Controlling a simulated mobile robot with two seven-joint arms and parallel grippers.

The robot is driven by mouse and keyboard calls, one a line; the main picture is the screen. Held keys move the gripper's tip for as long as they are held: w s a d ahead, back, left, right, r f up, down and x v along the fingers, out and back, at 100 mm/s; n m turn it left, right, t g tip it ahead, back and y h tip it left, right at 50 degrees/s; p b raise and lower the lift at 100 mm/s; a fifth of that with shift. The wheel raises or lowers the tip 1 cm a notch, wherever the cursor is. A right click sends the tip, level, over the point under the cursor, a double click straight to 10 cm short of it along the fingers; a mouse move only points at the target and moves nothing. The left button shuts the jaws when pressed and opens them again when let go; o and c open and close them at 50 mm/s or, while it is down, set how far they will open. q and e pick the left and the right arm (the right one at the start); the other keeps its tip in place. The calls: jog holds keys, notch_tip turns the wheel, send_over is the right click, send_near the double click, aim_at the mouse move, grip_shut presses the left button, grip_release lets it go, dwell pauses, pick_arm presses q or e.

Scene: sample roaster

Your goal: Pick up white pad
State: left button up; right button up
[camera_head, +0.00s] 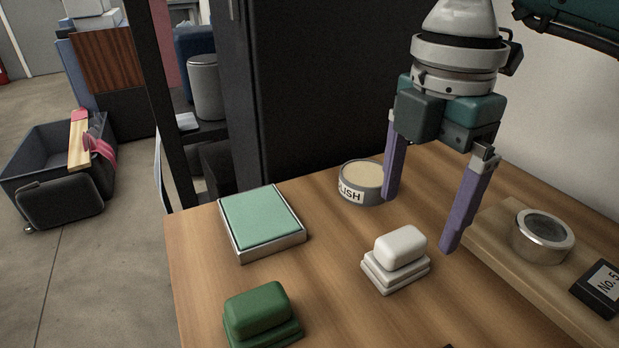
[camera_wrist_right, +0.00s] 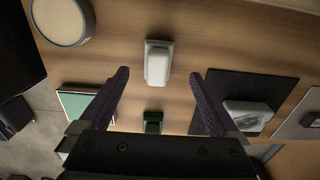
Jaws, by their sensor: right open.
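The white pad (camera_head: 400,248) is a small white block with a rounded top on a stepped white base, lying on the wooden table. In the right wrist view, the white pad (camera_wrist_right: 158,63) appears beyond the fingertips, roughly centred between them. My right gripper (camera_head: 418,222) points down with its two purple fingers spread wide and nothing between them. It hangs above and behind the pad in the head view, apart from it. The fingers of my right gripper (camera_wrist_right: 160,74) also show open in the wrist view. My left gripper is not in view.
A green pad (camera_head: 258,306) and a tray with a green cloth (camera_head: 299,241) lie to the left. A polish tin (camera_head: 362,184) stands behind. A raised wooden board (camera_head: 490,226) at right holds a metal cup (camera_head: 542,238) and a black labelled block (camera_head: 600,288).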

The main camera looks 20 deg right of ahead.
aim_at(403, 237)
notch_tip(403, 237, down, 3)
jog(key=shift+r, duration=0.2)
jog(key=f, duration=0.1)
jog(key=f+b, duration=0.1)
jog(key=f, duration=0.1)
jog(key=a+f+b, duration=0.1)
jog(key=f, duration=0.1)
jog(key=shift+w, duration=0.1)
jog(key=shift+d, duration=0.1)
jog(key=shift+c, duration=1.2)
jog(key=c, duration=1.3)
jog(key=shift+r, duration=0.15)
notch_tip(403, 237, up, 20)
jog(key=p, duration=0.5)
jog(key=shift+p, duration=0.3)
